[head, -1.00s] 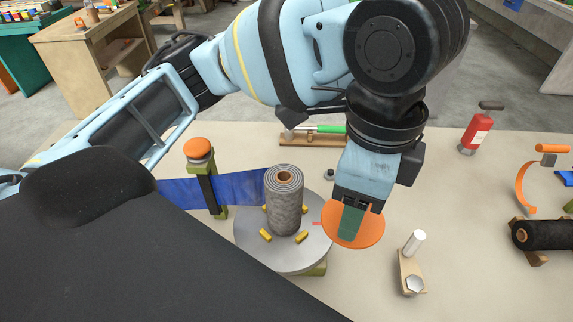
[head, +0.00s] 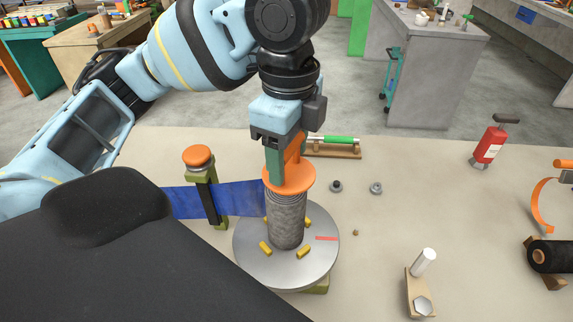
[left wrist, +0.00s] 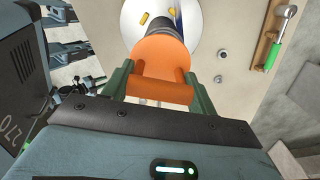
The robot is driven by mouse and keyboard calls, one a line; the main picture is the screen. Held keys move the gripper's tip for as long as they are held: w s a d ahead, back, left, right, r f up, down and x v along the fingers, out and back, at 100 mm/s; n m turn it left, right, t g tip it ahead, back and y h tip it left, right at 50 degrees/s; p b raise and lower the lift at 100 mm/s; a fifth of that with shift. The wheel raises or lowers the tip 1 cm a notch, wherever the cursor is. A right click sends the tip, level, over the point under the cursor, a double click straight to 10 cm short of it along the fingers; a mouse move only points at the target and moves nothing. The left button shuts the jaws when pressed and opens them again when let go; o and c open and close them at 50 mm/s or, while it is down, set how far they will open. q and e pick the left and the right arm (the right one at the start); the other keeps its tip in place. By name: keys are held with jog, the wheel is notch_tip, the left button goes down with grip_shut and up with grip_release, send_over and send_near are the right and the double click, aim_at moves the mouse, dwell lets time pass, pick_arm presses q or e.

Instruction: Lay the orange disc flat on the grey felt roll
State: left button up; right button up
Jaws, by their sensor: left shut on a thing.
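The orange disc (head: 297,180) is level above the top of the grey felt roll (head: 287,222) and hides its upper end. I cannot tell whether disc and roll touch. My left gripper (head: 281,164) points down and is shut on the disc's raised orange grip. In the left wrist view the disc (left wrist: 164,57) lies between the green fingers, and a dark strip of the roll (left wrist: 170,26) shows past its edge. The roll stands upright on a round grey plate (head: 254,248). My right gripper is not in view.
Several yellow pegs (head: 304,252) surround the roll's foot. A green-handled tool (head: 336,139) lies behind. A white-pin stand (head: 420,280), fire extinguisher (head: 489,145) and black roll (head: 552,256) are to the right.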

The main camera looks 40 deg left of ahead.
aim_at(286, 170)
pick_arm(q)
jog(key=shift+w+a+f, duration=0.15)
jog(key=shift+a, duration=0.2)
notch_tip(286, 170, down, 3)
jog(key=shift+f+b, duration=0.2)
jog(key=shift+b, duration=0.2)
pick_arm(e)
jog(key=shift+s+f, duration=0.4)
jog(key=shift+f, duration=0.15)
pick_arm(q)
jog(key=o, duration=1)
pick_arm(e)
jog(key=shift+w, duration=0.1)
pick_arm(q)
jog(key=shift+r, duration=0.15)
notch_tip(286, 170, up, 11)
jog(key=p, duration=0.2)
jog(key=shift+p, duration=0.4)
jog(key=shift+r, duration=0.4)
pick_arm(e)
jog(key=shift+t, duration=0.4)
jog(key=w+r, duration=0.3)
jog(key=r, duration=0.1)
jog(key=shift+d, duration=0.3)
